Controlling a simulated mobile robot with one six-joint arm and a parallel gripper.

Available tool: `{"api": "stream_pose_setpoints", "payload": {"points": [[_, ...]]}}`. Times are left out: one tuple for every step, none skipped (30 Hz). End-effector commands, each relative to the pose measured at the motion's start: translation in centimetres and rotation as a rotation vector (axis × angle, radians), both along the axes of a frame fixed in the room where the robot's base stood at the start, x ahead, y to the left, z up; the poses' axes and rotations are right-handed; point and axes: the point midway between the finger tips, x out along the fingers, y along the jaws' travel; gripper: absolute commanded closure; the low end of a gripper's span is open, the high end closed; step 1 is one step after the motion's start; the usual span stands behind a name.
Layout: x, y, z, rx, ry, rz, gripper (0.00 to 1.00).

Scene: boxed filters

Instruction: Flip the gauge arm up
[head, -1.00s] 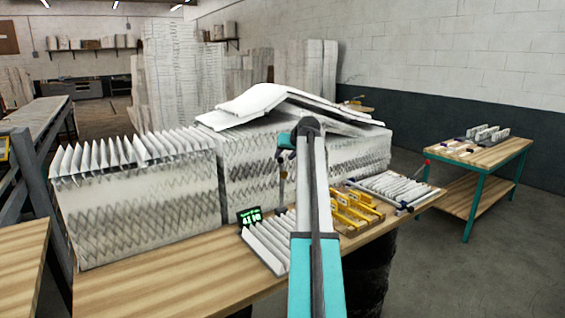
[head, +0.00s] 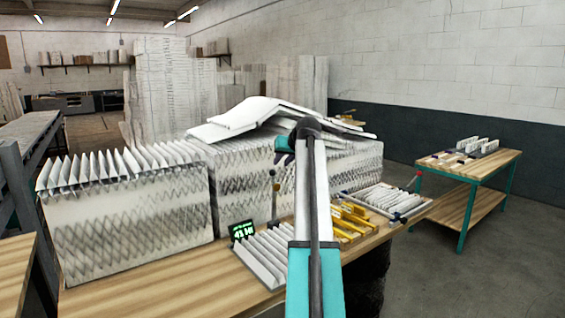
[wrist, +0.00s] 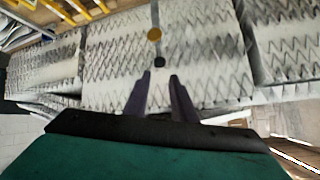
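In the wrist view the orange knob (wrist: 154,34) and dark knob (wrist: 159,62) lie along a thin rod, ahead of my gripper. My gripper (wrist: 161,80) is open and empty, its two dark fingers apart and pointing toward the dark knob. In the head view the fingers are mostly hidden behind my own arm.
A small green-lit display (head: 242,230) stands beside a white pleated rack (head: 266,257) on the wooden bench (head: 130,292). Large filter blocks (head: 140,225) fill the bench's back. Yellow-handled pieces (head: 350,218) lie to the right. A teal-legged table (head: 470,170) stands farther right.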

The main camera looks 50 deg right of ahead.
Motion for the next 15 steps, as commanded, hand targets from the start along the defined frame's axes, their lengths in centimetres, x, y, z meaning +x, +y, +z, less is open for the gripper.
{"api": "stream_pose_setpoints", "payload": {"points": [[-0.4,-0.1,0.1,0.005,0.001,-0.008,0.85],[-0.8,-0.2,0.1,0.01,0.001,-0.013,0.9],[-1.5,-0.3,0.2,0.021,0.003,-0.025,0.97],[-2.1,-0.4,0.3,0.032,0.004,-0.036,1.0],[-2.9,-0.5,0.3,0.044,0.006,-0.05,1.0],[-4.2,-0.7,0.5,0.064,0.007,-0.073,1.0],[-5.2,-0.8,0.6,0.081,0.01,-0.091,1.0],[-6.4,-1.0,0.7,0.1,0.011,-0.114,1.0],[-8.1,-1.2,0.9,0.129,0.013,-0.145,1.0],[-9.4,-1.3,1.0,0.153,0.015,-0.171,1.0],[-10.8,-1.4,1.1,0.176,0.017,-0.199,1.0],[-12.7,-1.4,1.2,0.21,0.02,-0.238,1.0],[-14.2,-1.4,1.4,0.235,0.021,-0.267,1.0],[-15.6,-1.4,1.5,0.26,0.022,-0.297,1.0],[-17.5,-1.4,1.6,0.293,0.024,-0.336,1.0]]}}
